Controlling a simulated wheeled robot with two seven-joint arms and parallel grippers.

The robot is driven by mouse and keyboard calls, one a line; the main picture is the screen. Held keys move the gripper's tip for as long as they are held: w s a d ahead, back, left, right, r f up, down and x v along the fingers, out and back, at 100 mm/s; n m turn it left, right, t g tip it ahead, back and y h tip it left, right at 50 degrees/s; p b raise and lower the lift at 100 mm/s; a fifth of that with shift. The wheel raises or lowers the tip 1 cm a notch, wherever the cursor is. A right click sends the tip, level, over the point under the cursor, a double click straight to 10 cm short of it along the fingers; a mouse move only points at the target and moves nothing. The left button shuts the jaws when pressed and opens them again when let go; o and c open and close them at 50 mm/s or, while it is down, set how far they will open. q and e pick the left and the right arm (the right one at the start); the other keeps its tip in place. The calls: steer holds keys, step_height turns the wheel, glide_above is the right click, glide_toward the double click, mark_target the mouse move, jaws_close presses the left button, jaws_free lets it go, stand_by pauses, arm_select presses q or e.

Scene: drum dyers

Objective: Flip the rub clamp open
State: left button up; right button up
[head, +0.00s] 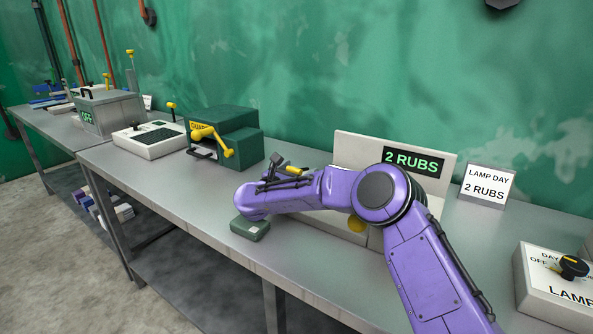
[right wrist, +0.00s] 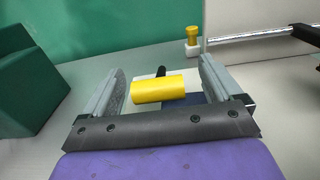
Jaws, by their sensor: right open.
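A yellow cylindrical handle (right wrist: 158,89) on a dark stem lies crosswise between the fingers of my right gripper (right wrist: 163,92); I take it for the rub clamp's handle. The open fingers stand apart on either side of it, with visible gaps. In the head view a yellow bar (head: 296,170) shows just beyond my right gripper (head: 277,175), at the left end of the white machine (head: 345,150) with the "2 RUBS" display (head: 413,162). My purple right arm hides much of this machine and the clamp's base. My left gripper is not in view.
A green block (head: 250,230) sits near the table's front edge, beside my right wrist. A green machine with a yellow lever (head: 228,136) stands left. A yellow-topped post (right wrist: 192,35) rises beyond the handle. A lamp switch box (head: 555,290) stands right. Bare table lies front left.

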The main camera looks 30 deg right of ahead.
steer(key=shift+a, duration=0.1)
steer(key=c, duration=1.4)
